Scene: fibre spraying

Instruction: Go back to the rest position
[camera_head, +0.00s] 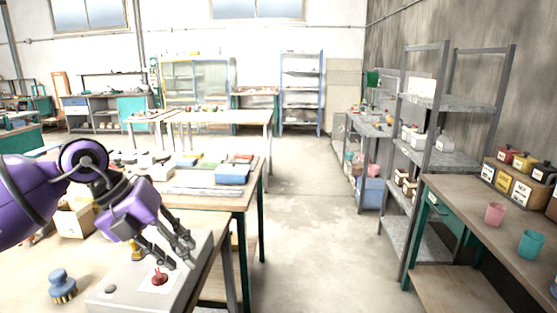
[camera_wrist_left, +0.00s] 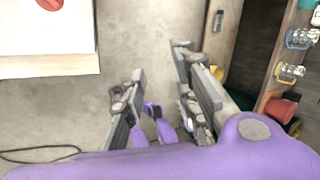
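My left arm comes in from the left of the head view, purple with grey fingers. Its gripper (camera_head: 181,254) hangs above a pale control box (camera_head: 120,296) with a red button (camera_head: 159,277) on a white patch. In the left wrist view the gripper (camera_wrist_left: 158,62) has its two fingers apart with only floor visible between them, so it is open and empty. Part of the white patch with a red round spot (camera_wrist_left: 49,4) shows at the upper left there, to the side of the fingers. My right gripper is in neither view.
A blue brush (camera_head: 62,284) stands left of the box. A workbench with a blue bin (camera_head: 232,174) lies just beyond. A grey shelf (camera_head: 452,157) and a bench with a pink cup (camera_head: 495,214) and a teal cup (camera_head: 531,243) stand right. The middle floor is clear.

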